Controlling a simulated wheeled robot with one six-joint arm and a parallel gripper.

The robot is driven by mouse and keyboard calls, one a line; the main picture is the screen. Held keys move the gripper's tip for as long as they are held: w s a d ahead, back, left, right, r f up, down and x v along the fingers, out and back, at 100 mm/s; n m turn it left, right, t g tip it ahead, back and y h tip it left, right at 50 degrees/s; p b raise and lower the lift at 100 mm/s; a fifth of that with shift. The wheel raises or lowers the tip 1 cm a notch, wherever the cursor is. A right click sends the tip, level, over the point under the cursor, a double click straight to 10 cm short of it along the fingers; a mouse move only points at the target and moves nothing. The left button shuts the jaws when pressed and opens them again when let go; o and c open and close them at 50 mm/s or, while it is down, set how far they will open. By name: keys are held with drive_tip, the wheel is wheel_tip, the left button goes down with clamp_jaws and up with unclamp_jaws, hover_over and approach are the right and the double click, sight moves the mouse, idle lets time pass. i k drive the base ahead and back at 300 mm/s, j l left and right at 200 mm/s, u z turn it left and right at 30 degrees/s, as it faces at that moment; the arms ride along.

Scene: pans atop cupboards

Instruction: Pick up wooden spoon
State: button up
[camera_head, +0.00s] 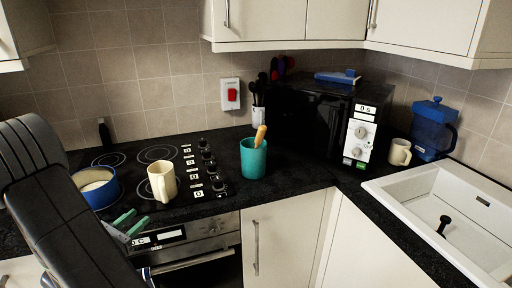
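The wooden spoon (260,136) stands in a teal cup (253,160) on the black worktop, right of the hob. Its light brown end sticks up above the rim; the rest is hidden inside the cup. My gripper (134,222) shows at the lower left as two green fingers in front of the hob's front edge. The fingers look apart with nothing between them. It is well to the left of the cup and nearer the camera. My black arm covers the left side of the view.
A cream jug (162,182) and a blue pan (96,186) stand on the hob, close to my gripper. A black microwave (312,120) stands right of the cup, with a utensil holder (258,112) behind it. Wall cupboards (270,20) hang above. A white sink (440,205) is at right.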

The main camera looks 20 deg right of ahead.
sight(261, 133)
drive_tip(key=u, duration=0.7)
drive_tip(key=z, duration=1.55)
